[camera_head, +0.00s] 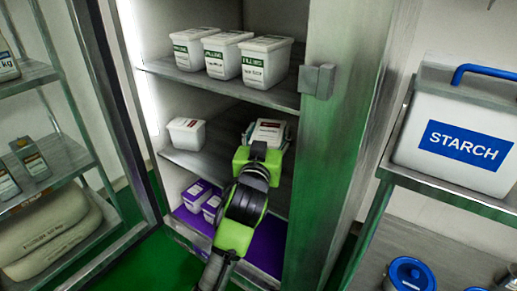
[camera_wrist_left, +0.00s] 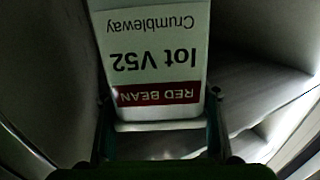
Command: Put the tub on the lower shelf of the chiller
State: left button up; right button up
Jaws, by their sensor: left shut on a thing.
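The tub (camera_head: 271,131), white with a red-banded label, is in my left gripper (camera_head: 262,148) inside the open chiller, at about the height of its middle shelf (camera_head: 217,163). In the left wrist view the tub's label (camera_wrist_left: 160,55) reads RED BEAN, lot V52, Crumbleway, upside down. The gripper's fingers are shut on either side of the tub. I cannot tell whether its base touches the shelf. Another white tub with a red label (camera_head: 187,133) stands on the left of that shelf. My right gripper is not in view.
Three green-labelled tubs (camera_head: 229,56) stand on the upper shelf (camera_head: 172,71). Two purple-labelled tubs (camera_head: 200,200) stand on the purple bottom level (camera_head: 262,250). The green chiller side (camera_head: 340,130) is close on the right. A STARCH bin (camera_head: 462,130) stands beyond it.

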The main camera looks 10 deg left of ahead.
pick_arm(q)
jog(key=shift+w+a+r, duration=0.1)
jog(key=shift+w+a, duration=0.15)
jog(key=shift+w, duration=0.1)
jog(key=w+a+f+b, duration=0.5)
jog(key=w+a+f, duration=0.4)
jog(key=f, duration=0.3)
jog(key=shift+w+a+f, duration=0.15)
jog(key=shift+w+f, duration=0.1)
jog(key=shift+f, duration=0.15)
jog(key=o, duration=1.5)
jog(key=shift+f, duration=0.2)
jog(key=o, duration=0.4)
jog(key=shift+s, duration=0.1)
jog(key=shift+r, duration=0.1)
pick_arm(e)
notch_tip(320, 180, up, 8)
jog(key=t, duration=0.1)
